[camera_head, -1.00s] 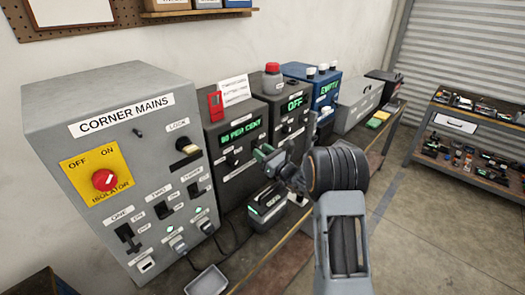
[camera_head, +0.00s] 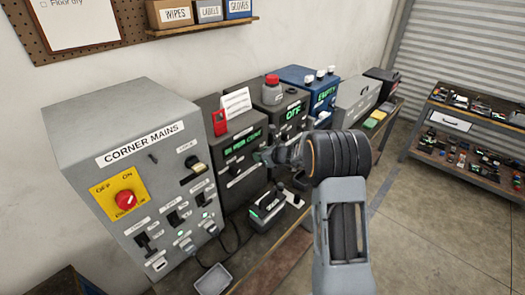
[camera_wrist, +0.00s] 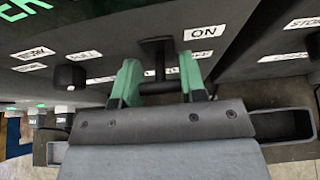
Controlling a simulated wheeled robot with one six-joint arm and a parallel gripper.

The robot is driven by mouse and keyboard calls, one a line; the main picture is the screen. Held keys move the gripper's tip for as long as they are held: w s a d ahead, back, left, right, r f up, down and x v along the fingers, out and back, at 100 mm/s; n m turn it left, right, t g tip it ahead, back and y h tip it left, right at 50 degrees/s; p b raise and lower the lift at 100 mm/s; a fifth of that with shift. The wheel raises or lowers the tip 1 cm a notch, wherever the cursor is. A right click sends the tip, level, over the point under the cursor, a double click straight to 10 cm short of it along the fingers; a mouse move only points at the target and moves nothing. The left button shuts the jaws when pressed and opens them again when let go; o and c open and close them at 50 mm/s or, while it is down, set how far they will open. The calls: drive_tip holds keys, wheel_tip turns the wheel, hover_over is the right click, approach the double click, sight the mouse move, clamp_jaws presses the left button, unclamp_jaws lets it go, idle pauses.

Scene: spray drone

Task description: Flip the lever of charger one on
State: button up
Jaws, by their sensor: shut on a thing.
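Charger one, a dark grey box with a green PER CENT display (camera_head: 242,144), stands right of the grey mains cabinet. In the wrist view its black lever (camera_wrist: 156,62) sticks out of the panel, beside a white ON label (camera_wrist: 204,32). My gripper (camera_wrist: 157,88) has its green fingertips on either side of the lever's crossbar and is shut on it. In the head view my gripper (camera_head: 264,157) is at the charger's front, and my wrist hides part of the panel and the lever.
The corner mains cabinet (camera_head: 130,135) has a red isolator knob and several switches. A second unit (camera_head: 292,112) reading OFF and a blue EMPTY box (camera_head: 325,88) stand further along the bench. A black battery pack (camera_head: 268,212) sits below my gripper. A black knob (camera_wrist: 69,76) is left of the lever.

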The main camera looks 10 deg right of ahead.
drive_tip(key=shift+w+r, duration=0.1)
drive_tip(key=shift+r, duration=0.05)
idle(0.4)
drive_tip(key=o, duration=0.9)
drive_tip(key=shift+d, duration=0.1)
drive_tip(key=b+v, duration=0.2)
drive_tip(key=v, duration=1.1)
drive_tip(key=shift+s+d+r, duration=0.1)
drive_tip(key=shift+s+r, duration=0.15)
